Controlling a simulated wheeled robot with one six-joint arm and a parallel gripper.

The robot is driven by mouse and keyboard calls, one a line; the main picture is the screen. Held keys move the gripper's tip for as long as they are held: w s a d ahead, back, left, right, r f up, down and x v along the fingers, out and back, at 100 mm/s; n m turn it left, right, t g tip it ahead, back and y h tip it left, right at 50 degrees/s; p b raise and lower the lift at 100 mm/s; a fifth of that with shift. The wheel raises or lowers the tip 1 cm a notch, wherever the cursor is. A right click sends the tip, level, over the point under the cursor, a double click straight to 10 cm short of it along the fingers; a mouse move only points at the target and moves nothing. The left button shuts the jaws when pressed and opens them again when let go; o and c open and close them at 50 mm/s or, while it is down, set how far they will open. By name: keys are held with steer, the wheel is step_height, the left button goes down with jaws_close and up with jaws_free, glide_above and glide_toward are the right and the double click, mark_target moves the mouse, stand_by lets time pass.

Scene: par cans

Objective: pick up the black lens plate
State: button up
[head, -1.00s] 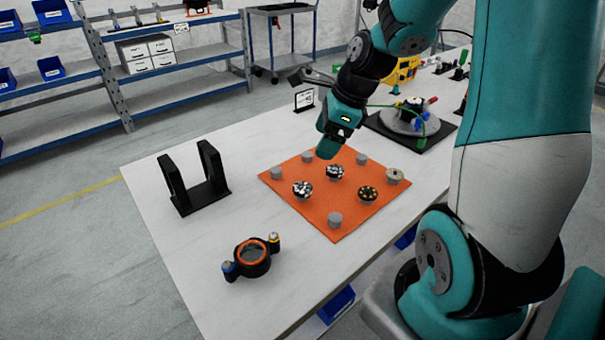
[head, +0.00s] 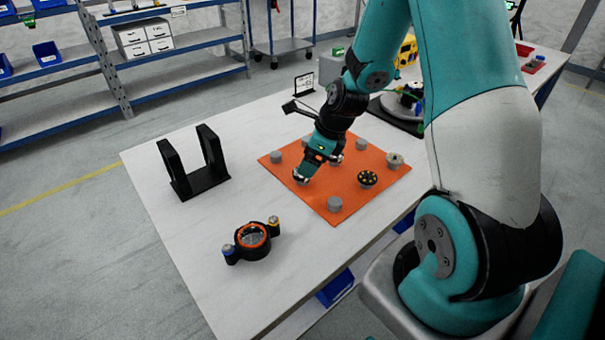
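Several grey pegs stand on an orange mat (head: 345,200), and some carry small round plates. A dark plate with yellow dots (head: 368,179) sits on a right-hand peg. My gripper (head: 302,178) is low over the left of the mat, at a dark plate with white dots (head: 299,180) that it mostly covers. Whether it touches that plate does not show. Another white-dotted plate near the mat's middle is largely hidden by my wrist. I cannot tell which plate is the black lens plate. The fingers are too small and hidden to read.
A black two-armed stand (head: 200,185) is left of the mat on the white table (head: 210,240). A black ring holder with an orange rim (head: 252,241) lies front left. A pale-topped plate (head: 395,159) is at the mat's right corner. The table's left side is mostly clear.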

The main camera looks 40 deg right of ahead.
steer(key=x, duration=0.4)
steer(key=shift+s+f, duration=0.15)
steer(key=shift+f, duration=0.1)
steer(key=c, duration=1)
steer(key=shift+r, duration=0.1)
